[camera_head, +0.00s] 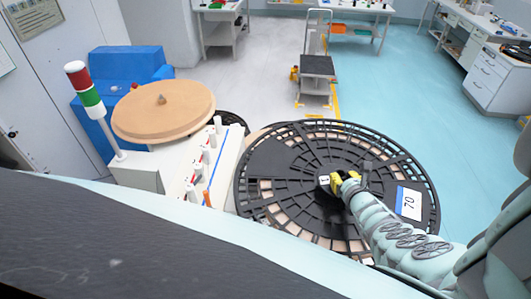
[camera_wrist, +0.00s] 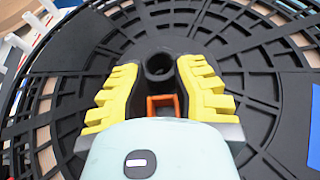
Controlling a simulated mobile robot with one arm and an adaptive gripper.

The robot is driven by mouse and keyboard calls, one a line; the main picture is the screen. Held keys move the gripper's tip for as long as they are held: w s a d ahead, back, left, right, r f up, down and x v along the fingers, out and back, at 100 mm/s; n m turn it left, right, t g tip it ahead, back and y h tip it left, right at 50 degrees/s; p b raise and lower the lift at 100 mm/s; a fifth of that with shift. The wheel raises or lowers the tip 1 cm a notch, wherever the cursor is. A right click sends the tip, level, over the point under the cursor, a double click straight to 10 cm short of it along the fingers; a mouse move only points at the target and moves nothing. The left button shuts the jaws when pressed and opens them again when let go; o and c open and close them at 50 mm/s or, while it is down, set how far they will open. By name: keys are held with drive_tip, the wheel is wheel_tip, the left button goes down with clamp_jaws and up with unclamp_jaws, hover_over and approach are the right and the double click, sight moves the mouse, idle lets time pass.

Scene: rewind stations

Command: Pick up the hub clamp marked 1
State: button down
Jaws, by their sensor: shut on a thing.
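The hub clamp marked 1 (camera_head: 324,180) is a dark piece with a small white label, at the middle of a large black reel (camera_head: 282,150). In the wrist view, the clamp (camera_wrist: 158,67) shows as a black round hub with an open top. My gripper (camera_head: 341,183) has yellow fingers and reaches in from the lower right. In the wrist view, my gripper (camera_wrist: 159,75) is shut on the clamp, one finger on each side. An orange bracket (camera_wrist: 164,104) shows between the fingers. I cannot tell whether the clamp is lifted clear of the reel.
The reel bears a label reading 70 (camera_head: 409,203). Left of it stand a white station (camera_head: 190,160) with several pegs, a tan disc (camera_head: 165,112), a signal light (camera_head: 85,90) and a blue block (camera_head: 130,65). A cart (camera_head: 317,68) stands behind; the teal floor at right is open.

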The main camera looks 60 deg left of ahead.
drive_tip(key=s+d+p, duration=0.1)
drive_tip(key=s+d, duration=0.1)
drive_tip(key=s+d+p, duration=0.1)
drive_tip(key=s+d, duration=0.1)
drive_tip(key=s+d+r+p, duration=0.1)
drive_tip(key=s+d, duration=0.2)
drive_tip(key=shift+s+d+r, duration=0.1)
drive_tip(key=shift+s+d, duration=0.5)
drive_tip(key=shift+d, duration=0.2)
